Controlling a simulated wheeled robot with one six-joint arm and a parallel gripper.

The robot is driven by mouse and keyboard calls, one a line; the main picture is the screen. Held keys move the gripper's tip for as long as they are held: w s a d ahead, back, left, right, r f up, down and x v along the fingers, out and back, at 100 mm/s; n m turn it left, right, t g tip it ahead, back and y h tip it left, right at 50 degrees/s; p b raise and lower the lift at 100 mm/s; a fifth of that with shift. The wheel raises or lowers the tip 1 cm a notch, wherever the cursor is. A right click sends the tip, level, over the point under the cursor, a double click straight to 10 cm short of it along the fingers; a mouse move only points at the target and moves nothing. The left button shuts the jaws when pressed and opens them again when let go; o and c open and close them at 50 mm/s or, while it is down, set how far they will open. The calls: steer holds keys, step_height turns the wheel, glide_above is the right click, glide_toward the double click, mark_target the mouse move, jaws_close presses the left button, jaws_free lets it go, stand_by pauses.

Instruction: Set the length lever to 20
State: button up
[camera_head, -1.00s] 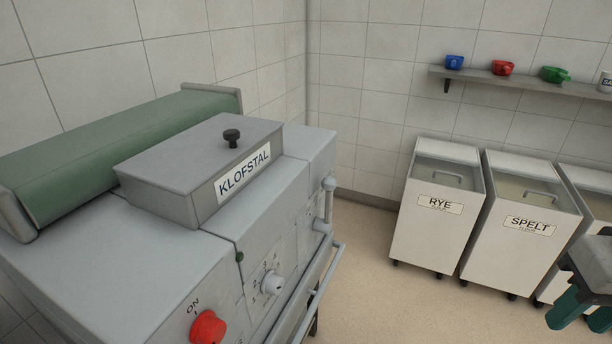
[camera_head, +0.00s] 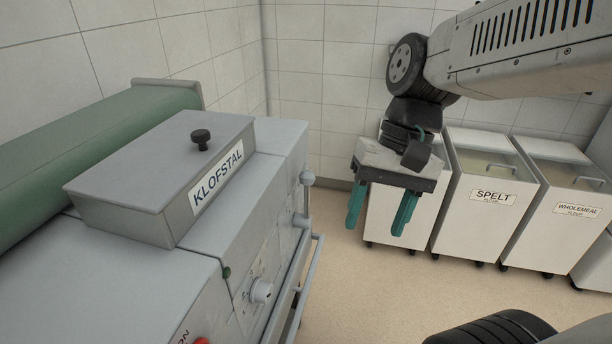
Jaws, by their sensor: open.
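The grey machine marked KLOFSTAL (camera_head: 175,262) fills the left side. A lever with a round grey knob (camera_head: 307,178) stands upright on its front face, near the far end; no scale or number beside it can be read from here. A grey dial (camera_head: 262,290) with small, unreadable marks around it is nearer on the same face. My gripper (camera_head: 375,228) hangs to the right of the lever, apart from it. Its two teal fingers point down, spread open with nothing between them.
A rail (camera_head: 305,290) runs along the machine's front. Flour bins stand behind and to the right of my gripper, including the SPELT bin (camera_head: 485,225) and WHOLEMEAL bin (camera_head: 555,240). Open floor (camera_head: 370,285) lies between machine and bins.

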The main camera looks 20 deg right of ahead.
steer(key=w+a+f+m+g+y, duration=0.1)
steer(key=w+f+m+g+y, duration=0.1)
steer(key=w+m+y, duration=0.45)
steer(key=m+t+y, duration=0.7)
steer(key=m+y, duration=0.1)
steer(key=m, duration=0.3)
glide_toward(313, 177)
steer(key=w+a, duration=0.2)
steer(key=a, duration=0.5)
steer(key=w+a, duration=0.1)
steer(key=a, duration=0.1)
steer(key=shift+a+f, duration=0.2)
steer(key=shift+f, duration=0.1)
jaws_close()
